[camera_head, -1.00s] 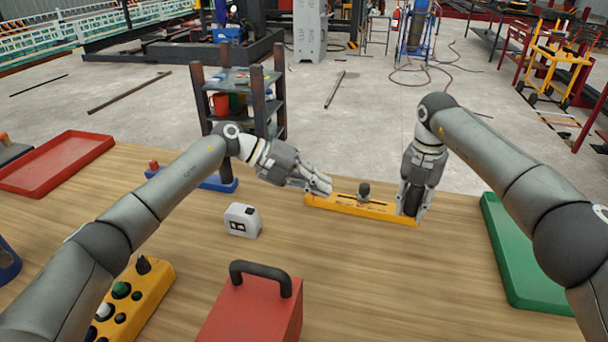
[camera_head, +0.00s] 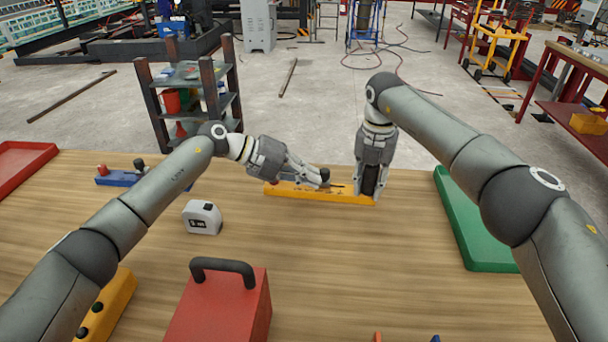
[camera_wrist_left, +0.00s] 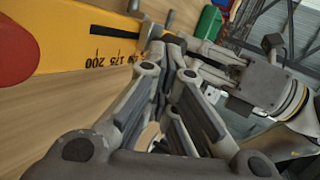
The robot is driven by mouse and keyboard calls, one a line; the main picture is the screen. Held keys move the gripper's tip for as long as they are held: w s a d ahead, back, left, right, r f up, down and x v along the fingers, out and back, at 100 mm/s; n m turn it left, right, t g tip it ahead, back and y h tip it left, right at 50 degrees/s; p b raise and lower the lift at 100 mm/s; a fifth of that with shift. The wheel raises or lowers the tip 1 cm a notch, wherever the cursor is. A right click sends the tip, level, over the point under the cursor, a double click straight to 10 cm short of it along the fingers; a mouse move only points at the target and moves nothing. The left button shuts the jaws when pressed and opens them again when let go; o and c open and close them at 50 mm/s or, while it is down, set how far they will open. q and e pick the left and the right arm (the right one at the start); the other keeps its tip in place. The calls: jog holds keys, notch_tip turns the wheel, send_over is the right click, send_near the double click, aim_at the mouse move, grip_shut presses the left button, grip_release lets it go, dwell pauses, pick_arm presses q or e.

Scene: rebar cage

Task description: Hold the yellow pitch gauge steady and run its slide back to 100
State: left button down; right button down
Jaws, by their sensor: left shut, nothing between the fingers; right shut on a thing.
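The yellow pitch gauge (camera_head: 290,192) lies on the wooden table, in the middle of the head view. My right gripper (camera_head: 369,197) points down and is shut on the gauge's right end. In the left wrist view the gauge (camera_wrist_left: 70,40) shows a slot and scale figures 200 and 175.
A white box-shaped device (camera_head: 202,217) and a red case with a dark handle (camera_head: 225,310) stand nearer. A blue gauge-like piece (camera_head: 120,181) lies left, a green tray (camera_head: 465,225) right. The table between the gauge and red case is clear.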

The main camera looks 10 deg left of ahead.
pick_arm(q)
jog(key=d, duration=0.4)
jog(key=shift+s+d, duration=0.15)
jog(key=shift+d, duration=0.15)
pick_arm(e)
jog(key=shift+a, duration=0.1)
pick_arm(q)
jog(key=a, duration=0.4)
jog(key=shift+s+a+r, duration=0.15)
jog(key=shift+s+a, duration=0.2)
jog(key=shift+a, duration=0.05)
jog(key=v, duration=0.9)
jog(key=shift+a, duration=0.15)
jog(key=shift+s, duration=0.1)
pick_arm(e)
jog(key=c, duration=1)
grip_release()
jog(key=shift+c, duration=0.2)
